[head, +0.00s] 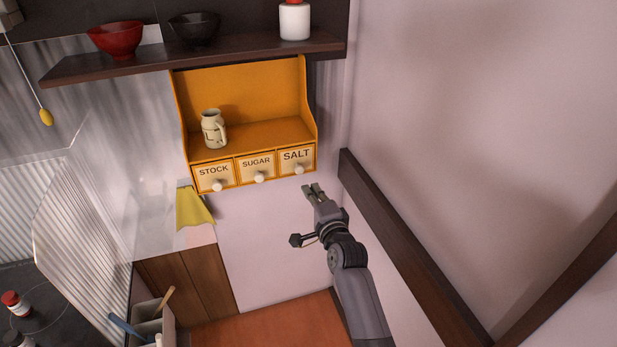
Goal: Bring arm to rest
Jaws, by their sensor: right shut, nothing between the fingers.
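My right gripper (313,190) is in the middle of the head view, its arm reaching up from below. Its fingers are shut with nothing between them, and they point up just below the SALT drawer of the orange wall shelf (243,93). I cannot tell how far the fingers are from the wall. My left gripper does not show.
A cream jug (212,128) stands on the orange shelf. Above, a dark shelf (200,56) holds a red bowl (116,38), a dark bowl (193,28) and a white jar (294,21). A yellow cloth (193,207) hangs at left. A dark wooden beam (408,246) runs right of my arm.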

